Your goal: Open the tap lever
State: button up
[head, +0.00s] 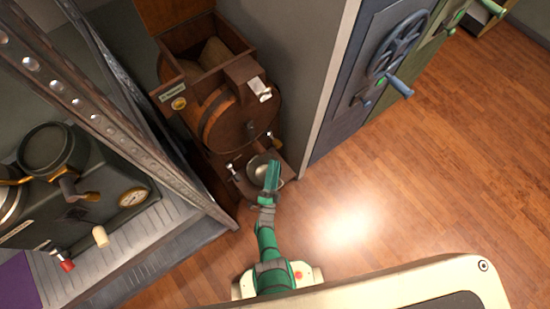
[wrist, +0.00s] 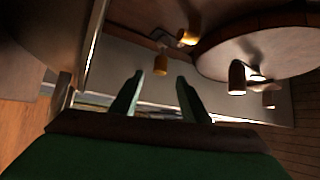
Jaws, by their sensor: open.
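A wooden barrel (head: 238,115) stands in a brown cabinet in the head view. Below it is a shelf with a round metal dish (head: 258,168). Small metal handles show at the left (head: 233,168) and right (head: 272,137) of the shelf; I cannot tell which is the tap lever. My gripper (head: 272,176) is over the dish and partly covers it. In the wrist view, the two green fingers (wrist: 158,88) are apart with nothing seen between them.
A blue-grey door with a wheel handle (head: 398,45) stands to the right. The wooden floor (head: 430,170) at the right is clear.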

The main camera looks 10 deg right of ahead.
jog(key=shift+s+a+f, duration=0.1)
jog(key=shift+s+a, duration=0.05)
jog(key=shift+s, duration=0.15)
